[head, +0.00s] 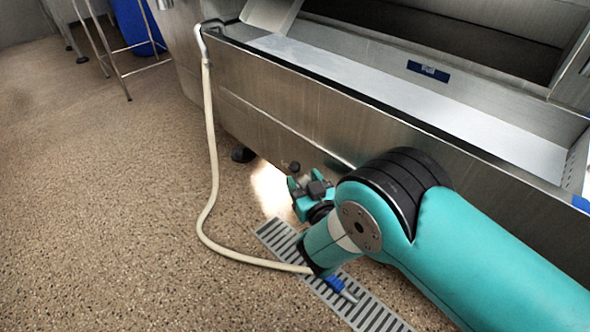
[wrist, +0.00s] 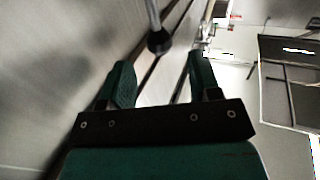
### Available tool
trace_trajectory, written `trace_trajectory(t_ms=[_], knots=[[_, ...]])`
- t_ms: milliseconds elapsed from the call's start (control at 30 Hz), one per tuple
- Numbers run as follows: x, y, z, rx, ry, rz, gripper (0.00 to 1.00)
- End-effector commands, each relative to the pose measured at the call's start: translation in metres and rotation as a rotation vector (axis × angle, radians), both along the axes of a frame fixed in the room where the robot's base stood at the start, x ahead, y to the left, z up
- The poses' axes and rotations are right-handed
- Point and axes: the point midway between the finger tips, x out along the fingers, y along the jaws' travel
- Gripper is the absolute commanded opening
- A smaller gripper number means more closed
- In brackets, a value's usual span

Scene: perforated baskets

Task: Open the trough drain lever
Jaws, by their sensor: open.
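The drain lever shows in the wrist view as a thin metal rod ending in a black ball knob (wrist: 159,41). The knob appears just ahead of the gap between my fingertips, roughly centred. In the head view a small dark knob (head: 294,167) shows beside my gripper (head: 308,183), low in front of the trough (head: 290,125). My gripper is open, with its two green fingers (wrist: 160,72) apart and nothing between them. I cannot tell the exact distance from fingertips to knob. The lever's far end and the drain valve are hidden.
A pale hose (head: 211,150) hangs from the trough's corner and runs along the floor to a blue nozzle (head: 335,284) by the floor grate (head: 372,316). A black trough foot (head: 243,154) stands left of my gripper.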

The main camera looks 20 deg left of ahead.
Motion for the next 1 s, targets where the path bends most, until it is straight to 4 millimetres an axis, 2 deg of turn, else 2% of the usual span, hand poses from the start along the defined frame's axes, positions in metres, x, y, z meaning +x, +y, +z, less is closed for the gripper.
trace_trajectory(t_ms=[433, 867, 900, 1000], knots=[[0.034, 0.032, -0.002, 0.001, 0.0, -0.005, 0.57], [0.04, 0.039, -0.001, -0.002, 0.001, 0.0, 0.57], [0.04, 0.039, -0.001, -0.002, 0.001, 0.0, 0.55], [0.04, 0.039, -0.001, -0.002, 0.001, 0.0, 0.32]])
